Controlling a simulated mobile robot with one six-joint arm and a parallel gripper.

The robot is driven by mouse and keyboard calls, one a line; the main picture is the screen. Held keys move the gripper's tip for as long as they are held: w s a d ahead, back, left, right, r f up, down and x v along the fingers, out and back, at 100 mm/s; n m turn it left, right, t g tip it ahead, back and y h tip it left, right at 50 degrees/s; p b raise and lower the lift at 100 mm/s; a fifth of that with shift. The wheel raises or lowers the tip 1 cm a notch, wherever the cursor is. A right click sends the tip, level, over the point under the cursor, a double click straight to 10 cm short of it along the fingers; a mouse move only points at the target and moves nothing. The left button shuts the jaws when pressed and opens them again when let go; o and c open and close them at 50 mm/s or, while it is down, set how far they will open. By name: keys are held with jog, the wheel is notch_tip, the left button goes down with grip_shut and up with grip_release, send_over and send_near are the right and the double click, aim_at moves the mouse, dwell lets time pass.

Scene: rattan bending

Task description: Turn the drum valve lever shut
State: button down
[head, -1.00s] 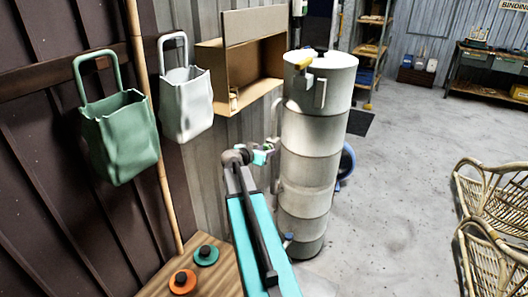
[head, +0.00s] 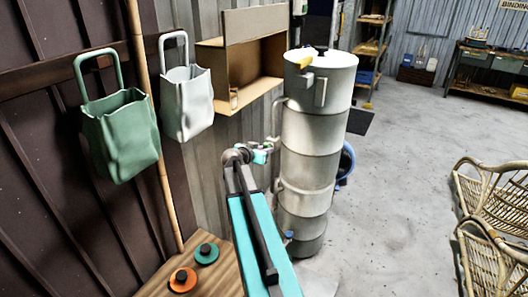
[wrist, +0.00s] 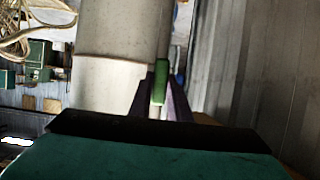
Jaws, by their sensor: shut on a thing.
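The drum (head: 310,135) is a tall pale grey cylinder of stacked sections, standing upright right of my arm in the head view. It also fills the upper left middle of the wrist view (wrist: 115,85). My gripper (head: 266,148) is at the drum's left side, about mid-height. In the wrist view its dark purple fingers (wrist: 161,98) are shut on a green grip, the valve lever (wrist: 161,80), right beside the drum wall. The lever's pivot and far end are hidden, so I cannot tell its exact angle.
A green bag (head: 120,135) and a white bag (head: 187,105) hang on the left wall. A cardboard box (head: 240,60) is behind the gripper. A wooden surface (head: 222,275) with two knobs lies low left. Rattan chairs (head: 495,215) stand right; the floor (head: 405,180) between is clear.

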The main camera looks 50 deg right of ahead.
jog(key=shift+s+d+r, duration=0.1)
jog(key=shift+d, duration=0.45)
jog(key=shift+d+n+g+b, duration=0.2)
jog(key=shift+n+g+b, duration=0.1)
jog(key=shift+b, duration=0.25)
jog(key=n+b, duration=0.1)
jog(key=n+g+h+b, duration=0.1)
jog(key=b, duration=0.1)
jog(key=shift+w+f+n+g, duration=0.2)
jog(key=shift+f+n+g, duration=0.1)
jog(key=shift+a+n+g+h+b, duration=0.1)
jog(key=shift+n+g+h+b, duration=0.3)
jog(key=shift+n+g+b, duration=0.55)
jog(key=n+g+h+b, duration=0.1)
jog(key=n, duration=0.3)
jog(key=shift+f, duration=0.15)
jog(key=n+g+h+b, duration=0.1)
jog(key=n+h, duration=0.1)
jog(key=n, duration=0.2)
jog(key=shift+a, duration=0.1)
jog(key=shift+f+n, duration=0.1)
jog(key=shift+n, duration=0.15)
jog(key=c, duration=1.6)
grip_release()
jog(key=shift+c, duration=0.2)
jog(key=shift+w, duration=0.15)
